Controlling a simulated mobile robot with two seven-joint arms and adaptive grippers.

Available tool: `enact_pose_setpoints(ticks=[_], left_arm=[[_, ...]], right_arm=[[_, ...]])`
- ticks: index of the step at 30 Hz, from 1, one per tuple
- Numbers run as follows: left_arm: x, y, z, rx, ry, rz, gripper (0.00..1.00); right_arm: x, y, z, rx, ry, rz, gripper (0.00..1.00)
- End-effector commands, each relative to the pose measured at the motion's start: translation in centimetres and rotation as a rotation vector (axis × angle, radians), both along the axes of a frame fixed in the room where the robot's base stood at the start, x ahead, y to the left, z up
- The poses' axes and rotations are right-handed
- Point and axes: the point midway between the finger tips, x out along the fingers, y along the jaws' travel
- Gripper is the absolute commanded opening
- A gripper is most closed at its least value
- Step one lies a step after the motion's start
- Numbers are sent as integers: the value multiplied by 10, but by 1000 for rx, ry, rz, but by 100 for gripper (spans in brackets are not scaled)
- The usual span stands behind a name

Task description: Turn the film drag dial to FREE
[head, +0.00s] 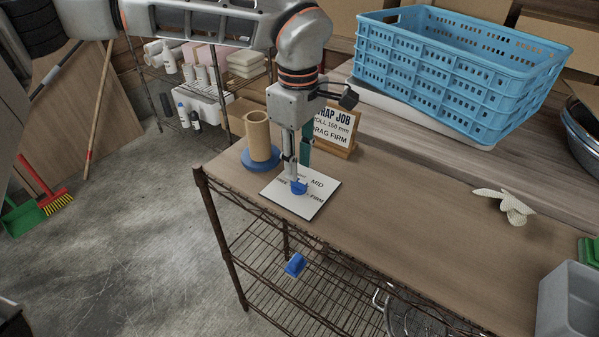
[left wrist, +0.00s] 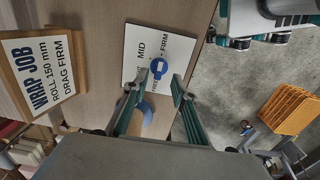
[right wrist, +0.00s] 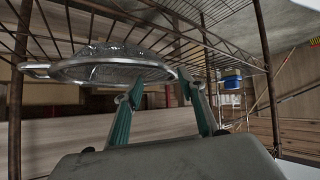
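The film drag dial is a blue knob (head: 299,188) on a white plate (head: 312,206) marked MID and FIRM, with a partly hidden FREE label. The plate lies at the table's front left corner. My left gripper (head: 296,178) points down right at the knob. In the left wrist view its fingers (left wrist: 159,78) are apart, with the knob (left wrist: 159,66) showing between and just beyond their tips. I cannot tell whether they touch it or which mark it points to. My right gripper (right wrist: 159,88) is open and empty in the right wrist view, out of the head view.
A cardboard tube (head: 257,135) on a blue base (head: 262,161) stands behind the plate. A wrap job sign (head: 341,142) stands beside my left gripper. A blue crate (head: 450,75) is at the back, a glove (head: 505,205) on the right. A metal pan (right wrist: 100,68) is close to my right gripper.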

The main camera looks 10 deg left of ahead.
Motion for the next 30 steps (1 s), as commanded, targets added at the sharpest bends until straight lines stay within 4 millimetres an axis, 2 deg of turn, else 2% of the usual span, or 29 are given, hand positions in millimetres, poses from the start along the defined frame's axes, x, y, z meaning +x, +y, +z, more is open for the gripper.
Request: enact_pose_setpoints(ticks=[3,7,19,22,30], left_arm=[[-1,0,-20,0,4,-1,26],[0,0,-33,-1,1,-1,26],[0,0,-41,-1,0,0,26],[0,0,-41,-1,0,0,0],[0,0,-40,-1,0,4,0]], right_arm=[[-2,0,-4,-2,5,2,40],[3,0,-1,-3,-4,2,40],[12,-1,7,-3,-26,-1,40],[12,-2,7,-4,-25,-1,40],[10,-2,4,-4,-19,-2,40]])
